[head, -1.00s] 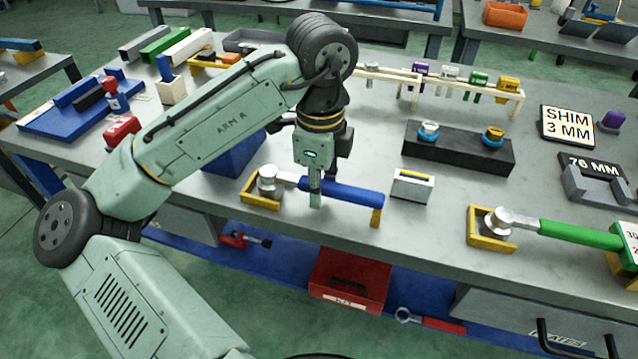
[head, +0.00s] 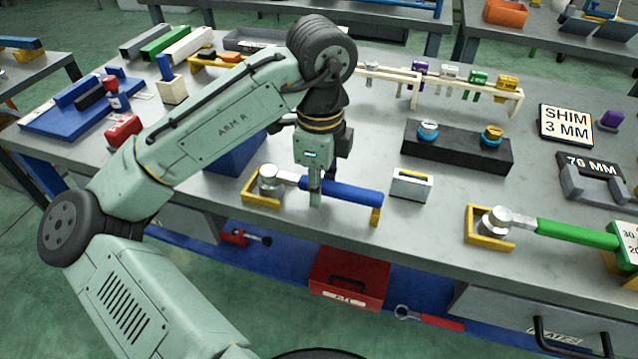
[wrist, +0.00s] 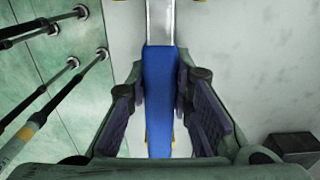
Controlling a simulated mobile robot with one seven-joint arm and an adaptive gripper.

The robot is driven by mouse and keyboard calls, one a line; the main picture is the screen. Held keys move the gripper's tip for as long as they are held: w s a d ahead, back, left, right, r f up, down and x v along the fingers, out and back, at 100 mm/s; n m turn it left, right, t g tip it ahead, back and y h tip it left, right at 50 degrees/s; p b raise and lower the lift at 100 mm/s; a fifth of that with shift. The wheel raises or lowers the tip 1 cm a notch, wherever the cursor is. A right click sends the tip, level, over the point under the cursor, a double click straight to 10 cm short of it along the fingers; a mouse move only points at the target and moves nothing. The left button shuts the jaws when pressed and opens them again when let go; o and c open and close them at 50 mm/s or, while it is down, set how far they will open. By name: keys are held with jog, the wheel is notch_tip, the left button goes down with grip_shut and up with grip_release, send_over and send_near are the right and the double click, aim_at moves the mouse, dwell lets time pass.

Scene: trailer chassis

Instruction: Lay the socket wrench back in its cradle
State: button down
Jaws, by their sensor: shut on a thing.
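The socket wrench has a silver head (head: 268,180) and a blue handle (head: 343,191). It lies level along the front of the bench. Its head is at the yellow tray end of the cradle (head: 262,201), and its handle end is over the yellow post (head: 376,215). I cannot tell whether the wrench rests on them or hangs just above. My gripper (head: 315,192) points down and is shut on the blue handle near the silver shank. In the wrist view the handle (wrist: 159,90) runs between the two finger pads, with some yellow at its near end.
A green-handled wrench (head: 575,235) lies in another yellow cradle (head: 491,243) to the right. A small white block (head: 411,185) stands just right of the blue handle. A black block with two sockets (head: 458,150) is behind it. The bench's front edge is close.

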jog(key=c, duration=1.3)
grip_release()
jog(key=shift+c, duration=0.2)
jog(key=o, duration=0.5)
notch_tip(320, 180, up, 3)
jog(key=p, duration=0.3)
jog(key=shift+r, duration=2.5)
